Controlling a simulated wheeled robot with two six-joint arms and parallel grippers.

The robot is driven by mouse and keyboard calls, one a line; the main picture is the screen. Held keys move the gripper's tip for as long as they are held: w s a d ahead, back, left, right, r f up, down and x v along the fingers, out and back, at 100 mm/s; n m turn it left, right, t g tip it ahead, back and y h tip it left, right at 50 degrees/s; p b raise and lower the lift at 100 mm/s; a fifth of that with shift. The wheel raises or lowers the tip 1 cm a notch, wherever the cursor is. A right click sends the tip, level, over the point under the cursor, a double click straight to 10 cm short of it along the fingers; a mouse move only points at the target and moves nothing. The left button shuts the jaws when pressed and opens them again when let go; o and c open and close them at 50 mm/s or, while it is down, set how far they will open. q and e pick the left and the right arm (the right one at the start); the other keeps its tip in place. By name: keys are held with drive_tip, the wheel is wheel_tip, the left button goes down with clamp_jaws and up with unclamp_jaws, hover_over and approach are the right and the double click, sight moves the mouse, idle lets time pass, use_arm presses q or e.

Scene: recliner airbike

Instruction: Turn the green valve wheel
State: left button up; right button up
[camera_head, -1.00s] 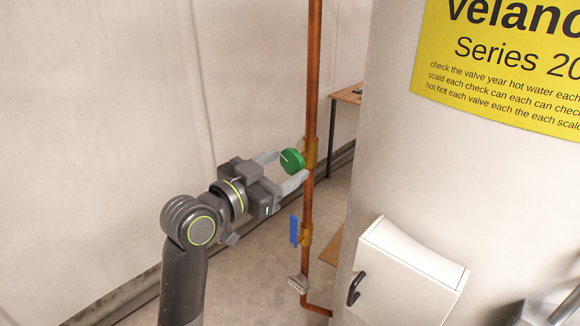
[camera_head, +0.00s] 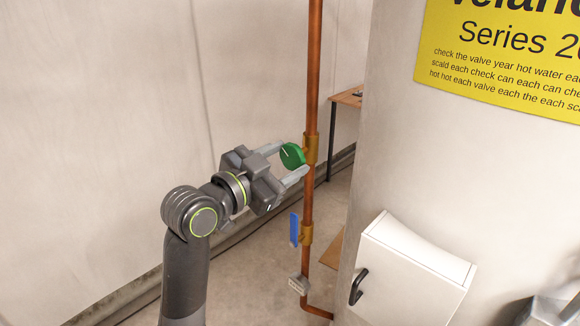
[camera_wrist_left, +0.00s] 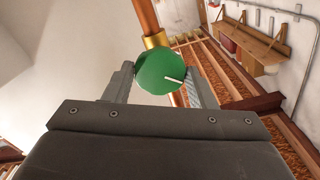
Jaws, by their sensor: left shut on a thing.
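The green valve wheel (camera_head: 292,156) sits on a brass fitting (camera_head: 311,150) of the vertical copper pipe (camera_head: 312,75). It is a round knob with a white mark on its face. My left gripper (camera_head: 285,161) is shut on the wheel, with one finger on each side of its rim. In the left wrist view the wheel (camera_wrist_left: 161,72) lies between the two fingertips, and its white mark points to the right and slightly down. My right gripper is not in view.
A blue lever (camera_head: 294,229) is on a lower brass fitting of the same pipe. A white cabinet (camera_head: 415,270) with a black handle stands at the right, below a yellow sign (camera_head: 500,60). A wooden table (camera_head: 348,97) is behind the pipe.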

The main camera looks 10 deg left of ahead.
use_arm(q)
drive_tip(key=shift+f+m+b, duration=0.25)
drive_tip(key=shift+m+b, duration=0.65)
drive_tip(key=shift+b, duration=0.05)
drive_tip(key=shift+r+m, duration=0.1)
drive_tip(key=shift+m, duration=0.3)
drive_tip(key=shift+r, duration=0.1)
